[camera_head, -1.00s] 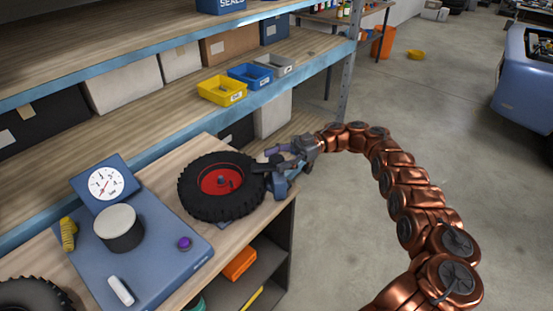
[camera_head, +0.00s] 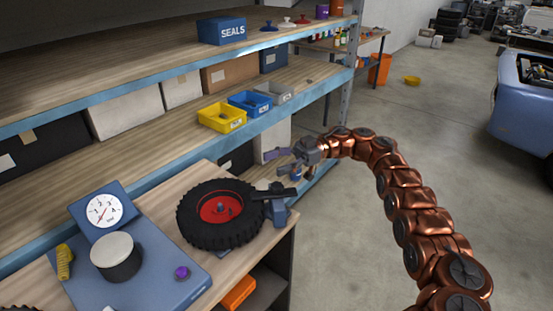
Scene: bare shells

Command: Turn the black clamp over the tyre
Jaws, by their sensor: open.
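The black tyre (camera_head: 187,222) with a red hub (camera_head: 216,209) lies flat on a wooden workbench. The black clamp (camera_head: 275,193) is a bar on a blue block (camera_head: 279,215) at the tyre's right side. Its left end overlaps the tyre's right edge in the picture; I cannot tell whether it touches the rubber. My gripper (camera_head: 284,163) is open and empty, behind and above the clamp, apart from it. The fingers are small and partly blend with the shelf behind.
A blue scale (camera_head: 150,275) with a dial (camera_head: 103,211) and a round pan (camera_head: 115,252) stands left of the tyre. Shelves behind hold a yellow bin (camera_head: 221,118), a blue bin (camera_head: 249,103) and a SEALS box (camera_head: 222,31). Open floor (camera_head: 440,130) lies to the right.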

